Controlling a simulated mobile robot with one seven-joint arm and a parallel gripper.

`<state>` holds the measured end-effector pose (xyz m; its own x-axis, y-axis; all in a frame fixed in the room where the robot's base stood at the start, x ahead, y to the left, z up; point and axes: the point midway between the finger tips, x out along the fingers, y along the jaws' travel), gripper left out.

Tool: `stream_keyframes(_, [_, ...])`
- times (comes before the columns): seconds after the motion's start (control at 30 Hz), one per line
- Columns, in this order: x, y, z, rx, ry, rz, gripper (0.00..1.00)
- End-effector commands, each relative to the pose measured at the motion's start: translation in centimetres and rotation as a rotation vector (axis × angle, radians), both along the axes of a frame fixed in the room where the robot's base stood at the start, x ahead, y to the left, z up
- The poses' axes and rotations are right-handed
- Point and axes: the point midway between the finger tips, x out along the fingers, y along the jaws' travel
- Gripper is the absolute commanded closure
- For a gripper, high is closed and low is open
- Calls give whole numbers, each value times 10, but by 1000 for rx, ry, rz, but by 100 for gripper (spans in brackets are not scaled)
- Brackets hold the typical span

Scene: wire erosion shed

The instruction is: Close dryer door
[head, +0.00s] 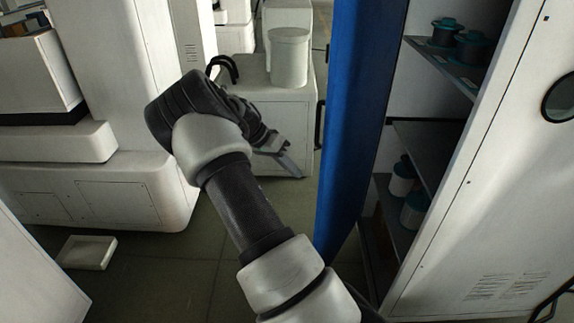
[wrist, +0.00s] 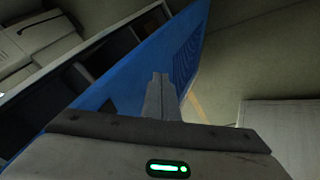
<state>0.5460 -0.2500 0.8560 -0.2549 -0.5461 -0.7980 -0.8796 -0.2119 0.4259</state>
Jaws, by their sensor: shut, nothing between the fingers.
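The dryer door (head: 360,90) is blue and stands open, seen nearly edge-on right of centre in the head view. A dark handle (head: 320,125) shows at its left side. The dryer's inside (head: 430,105) lies open to the right of the door. In the wrist view the door (wrist: 130,70) slants across the middle, with a dark vent grille near its right end. My gripper (head: 289,163) is left of the door, its fingers together and empty. In the wrist view the fingertips (wrist: 160,78) overlap the blue panel; I cannot tell whether they touch it.
Dark shelves (head: 440,68) in the dryer hold several teal-and-white spools (head: 445,32). A white panel with a round window (head: 470,215) stands at the right. A white cabinet (head: 268,105) bearing a cylinder is behind my gripper. A large white machine (head: 120,190) stands left, with a small block (head: 87,252) on the floor.

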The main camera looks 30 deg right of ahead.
Motion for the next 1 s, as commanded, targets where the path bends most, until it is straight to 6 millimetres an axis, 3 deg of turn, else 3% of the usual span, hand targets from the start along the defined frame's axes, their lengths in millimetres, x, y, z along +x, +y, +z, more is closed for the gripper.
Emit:
stream_keyframes(0.2, [-14, -25, -36, 1, 1, -2, 100])
stream_keyframes(0.5, [-44, -39, -32, 2, -1, 0, 100])
stream_keyframes(1.0, [-46, -42, -32, 1, 0, 7, 100])
